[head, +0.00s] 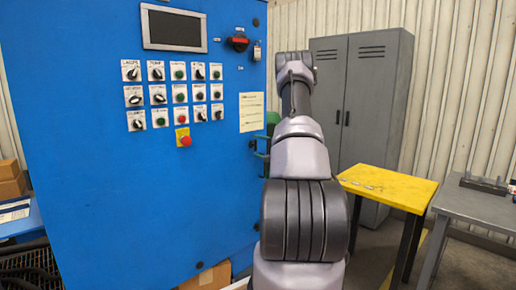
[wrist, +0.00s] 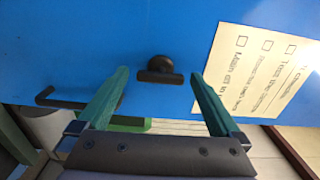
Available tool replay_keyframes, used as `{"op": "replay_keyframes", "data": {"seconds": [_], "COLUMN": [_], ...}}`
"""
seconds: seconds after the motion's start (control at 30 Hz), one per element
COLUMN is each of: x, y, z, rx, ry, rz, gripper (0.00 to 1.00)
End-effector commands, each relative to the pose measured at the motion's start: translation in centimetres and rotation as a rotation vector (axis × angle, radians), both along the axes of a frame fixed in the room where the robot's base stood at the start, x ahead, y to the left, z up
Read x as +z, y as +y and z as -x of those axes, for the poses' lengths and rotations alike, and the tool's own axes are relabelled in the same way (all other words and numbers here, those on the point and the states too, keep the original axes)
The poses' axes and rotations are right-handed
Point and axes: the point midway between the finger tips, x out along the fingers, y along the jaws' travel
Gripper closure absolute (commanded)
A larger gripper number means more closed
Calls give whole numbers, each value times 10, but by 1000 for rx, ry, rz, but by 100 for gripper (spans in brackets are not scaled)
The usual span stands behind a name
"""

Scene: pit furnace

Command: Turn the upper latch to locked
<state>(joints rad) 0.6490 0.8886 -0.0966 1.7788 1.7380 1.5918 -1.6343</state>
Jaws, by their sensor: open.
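A black latch (wrist: 160,70) with a rounded hub and a short bar stands out from the blue panel in the wrist view. Its bar lies roughly crosswise in that picture, pointing toward the two fingers. My gripper (wrist: 160,76) is open, with one green finger on each side of the latch. A gap shows between the latch and each finger, and nothing is held. How far the fingertips are from the panel is hard to tell. In the head view my arm hides most of the gripper, and I cannot make out the latch clearly.
The blue cabinet (head: 90,200) carries knobs, buttons and a red emergency stop (head: 185,141). A paper checklist (wrist: 262,65) is close to the right finger. A black bent handle (wrist: 60,102) is at left. A yellow table (head: 390,185) and grey lockers (head: 365,100) stand right.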

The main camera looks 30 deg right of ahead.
Motion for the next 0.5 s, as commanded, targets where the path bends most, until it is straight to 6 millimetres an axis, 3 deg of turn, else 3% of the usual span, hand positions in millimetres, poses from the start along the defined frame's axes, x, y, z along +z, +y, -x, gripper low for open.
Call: {"op": "replay_keyframes", "data": {"seconds": [0.5], "x": [0], "y": [-18], "z": [89], "rx": [-3], "ry": [0], "rz": [-1], "gripper": [0]}}
